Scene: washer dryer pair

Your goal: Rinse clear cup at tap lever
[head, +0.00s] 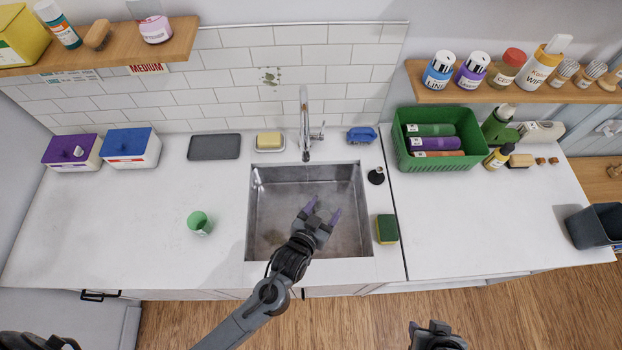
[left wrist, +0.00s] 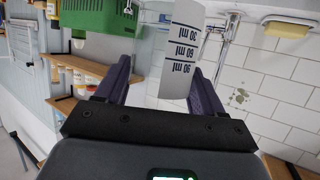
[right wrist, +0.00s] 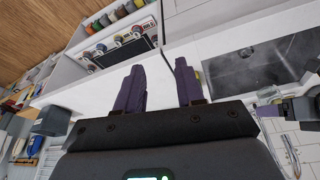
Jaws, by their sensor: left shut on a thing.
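My left gripper (head: 322,208) is over the sink basin (head: 258,205), shut on the clear cup. In the left wrist view the clear cup (left wrist: 181,50), with printed ml marks, sits between the purple fingers of that gripper (left wrist: 160,75). In the head view the cup is faint and hard to make out against the steel. The chrome tap (head: 304,110) stands behind the sink, and its lever (head: 318,133) is on the right side. The left gripper is in front of the tap, apart from it. My right gripper (right wrist: 158,72) is open and empty, away from the sink.
A green-topped cup (head: 198,222) stands on the counter left of the sink. A sponge (head: 387,229) and a black stopper (head: 376,176) are to its right. Behind are a soap dish (head: 269,142) and blue brush (head: 361,135). A green crate (head: 408,155) stands farther right. The left counter is mostly clear.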

